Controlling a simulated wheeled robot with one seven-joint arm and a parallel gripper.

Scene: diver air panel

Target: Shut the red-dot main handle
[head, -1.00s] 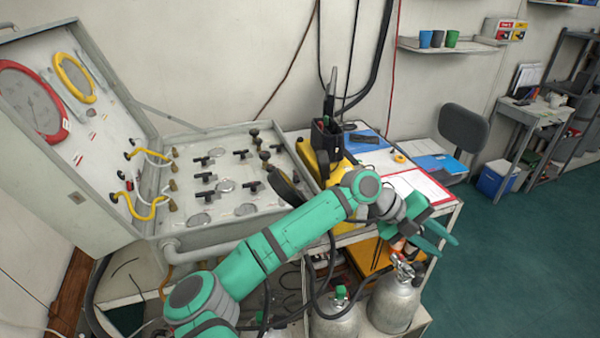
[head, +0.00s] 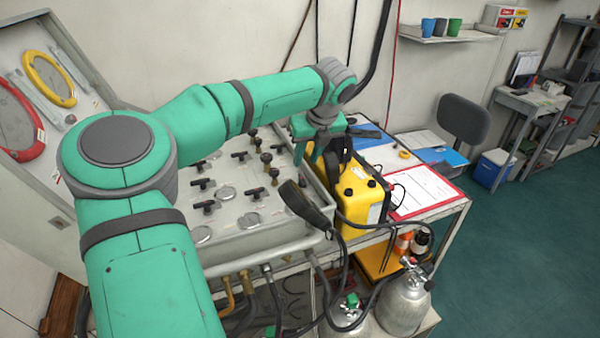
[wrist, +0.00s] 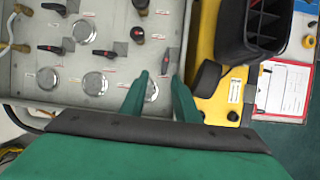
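The valve panel (head: 240,225) is an open grey case with several black T-handles, such as one in the head view (head: 207,206) and one in the wrist view (wrist: 50,48). The wrist-view one seems to have a reddish mark, but I cannot tell for sure which handle has the red dot. My gripper (head: 309,160) is over the panel's right edge, beside the yellow box. In the wrist view my gripper (wrist: 160,85) is open and empty, its two green fingers apart over the panel's right side. My arm hides part of the panel in the head view.
A yellow box (head: 358,200) with a black open-topped holder (wrist: 262,30) stands right of the panel. A black handset (head: 305,206) hangs at the panel's front right corner. Gas cylinders (head: 404,305) and hoses are below. A red clipboard (head: 425,192) lies on the table.

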